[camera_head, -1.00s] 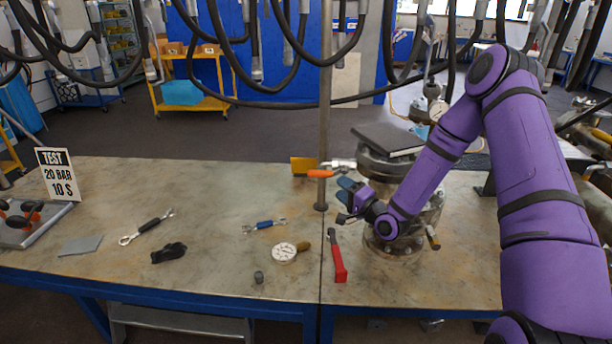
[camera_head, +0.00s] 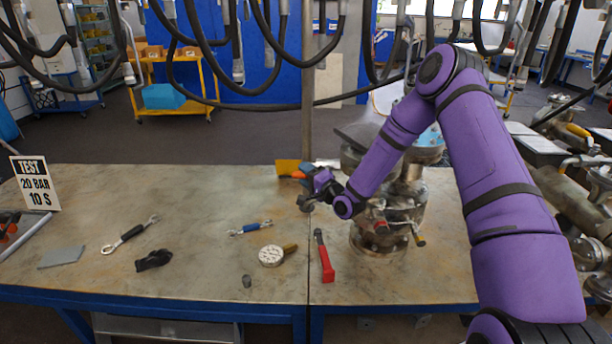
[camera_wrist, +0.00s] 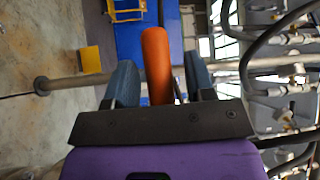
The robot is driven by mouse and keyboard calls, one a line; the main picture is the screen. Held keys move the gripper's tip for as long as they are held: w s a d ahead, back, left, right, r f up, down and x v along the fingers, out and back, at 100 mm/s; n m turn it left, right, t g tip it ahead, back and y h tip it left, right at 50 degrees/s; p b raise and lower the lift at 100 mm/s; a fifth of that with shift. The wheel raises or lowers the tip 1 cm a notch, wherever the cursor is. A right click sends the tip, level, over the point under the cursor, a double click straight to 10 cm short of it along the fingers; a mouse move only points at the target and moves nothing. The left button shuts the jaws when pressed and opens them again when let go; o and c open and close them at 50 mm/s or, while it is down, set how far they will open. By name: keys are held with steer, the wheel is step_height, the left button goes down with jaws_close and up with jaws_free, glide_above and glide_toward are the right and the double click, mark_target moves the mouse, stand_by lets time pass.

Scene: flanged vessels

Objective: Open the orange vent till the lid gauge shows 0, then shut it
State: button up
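The orange vent handle (camera_wrist: 157,65) stands between the two blue fingers of my gripper (camera_wrist: 160,85) in the wrist view. The fingers are apart, with a gap visible on each side of the handle. In the head view my gripper (camera_head: 316,180) is at the left of the flanged vessel (camera_head: 378,240), and only a little of the orange handle (camera_head: 299,175) shows past it. My forearm covers much of the vessel's top. The lid gauge cannot be made out in either view now.
A vertical post (camera_head: 307,90) stands close beside my gripper. A yellow plate (camera_head: 287,167) is just behind. A loose gauge (camera_head: 271,256), a red-handled tool (camera_head: 325,262), wrenches (camera_head: 130,234) and a TEST sign (camera_head: 35,183) are on the bench.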

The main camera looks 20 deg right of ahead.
jaws_close()
steer(key=shift+f, duration=0.15)
steer(key=s+d+f+n+g+h, duration=0.2)
steer(key=d+f+n+g+h, duration=0.4)
steer(key=d+n+g+h, duration=0.1)
steer(key=shift+f+n+g+h, duration=0.35)
steer(key=shift+n+g+h, duration=0.25)
steer(key=shift+n+h, duration=0.75)
steer(key=shift+s, duration=0.1)
stand_by(0.4)
steer(key=shift+o, duration=0.5)
jaws_free()
